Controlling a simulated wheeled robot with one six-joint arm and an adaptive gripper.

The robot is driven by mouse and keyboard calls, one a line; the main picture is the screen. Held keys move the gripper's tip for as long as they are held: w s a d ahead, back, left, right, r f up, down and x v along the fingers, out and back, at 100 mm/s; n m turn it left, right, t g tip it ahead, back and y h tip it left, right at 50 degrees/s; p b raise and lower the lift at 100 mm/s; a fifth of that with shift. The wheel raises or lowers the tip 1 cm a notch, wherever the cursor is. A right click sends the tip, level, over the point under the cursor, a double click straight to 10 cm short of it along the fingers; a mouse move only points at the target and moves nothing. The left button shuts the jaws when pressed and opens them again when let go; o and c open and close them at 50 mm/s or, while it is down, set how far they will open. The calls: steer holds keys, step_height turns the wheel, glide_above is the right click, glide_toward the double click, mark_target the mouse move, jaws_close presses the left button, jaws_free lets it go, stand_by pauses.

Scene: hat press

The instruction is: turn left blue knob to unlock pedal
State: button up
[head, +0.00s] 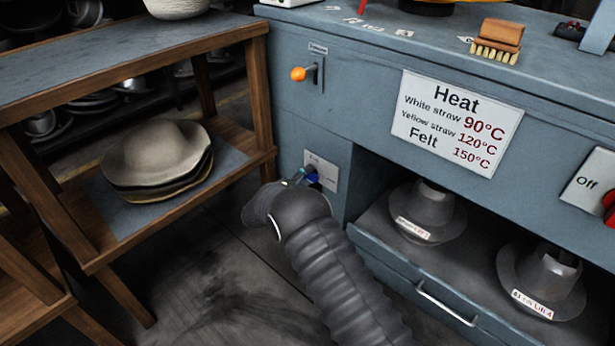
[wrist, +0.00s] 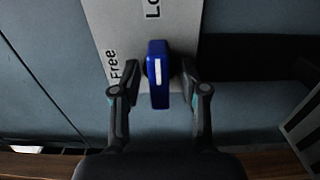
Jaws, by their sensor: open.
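The blue knob (head: 312,178) sits on a light plate (head: 331,178) low on the left of the blue-grey press cabinet. In the wrist view the knob (wrist: 158,98) is an upright blue bar with a white mark, its long side vertical in the picture. The plate (wrist: 182,25) reads "Free" at the left and a cut-off "Lo" at the top. My gripper (wrist: 159,78) is open, with one finger on each side of the knob. Small gaps seem to show between fingers and knob. In the head view my gripper (head: 301,178) partly hides the knob. I cannot make out a pedal.
A wooden shelf (head: 262,100) with stacked felt hats (head: 160,155) stands to the left. An orange-tipped lever (head: 299,74) is above the plate. Hat forms (head: 428,208) stand in the open bay at right, over a drawer handle (head: 445,303). A red knob (head: 609,205) is at far right.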

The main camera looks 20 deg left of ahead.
steer(key=shift+c, duration=0.3)
steer(key=c, duration=0.7)
steer(key=shift+c, duration=0.2)
steer(key=shift+f, duration=0.1)
steer(key=n+b, duration=0.3)
steer(key=shift+n, duration=0.4)
steer(key=n+b, duration=0.1)
steer(key=n, duration=0.3)
steer(key=shift+n, duration=0.3)
steer(key=n, duration=0.9)
steer(key=shift+n, duration=0.3)
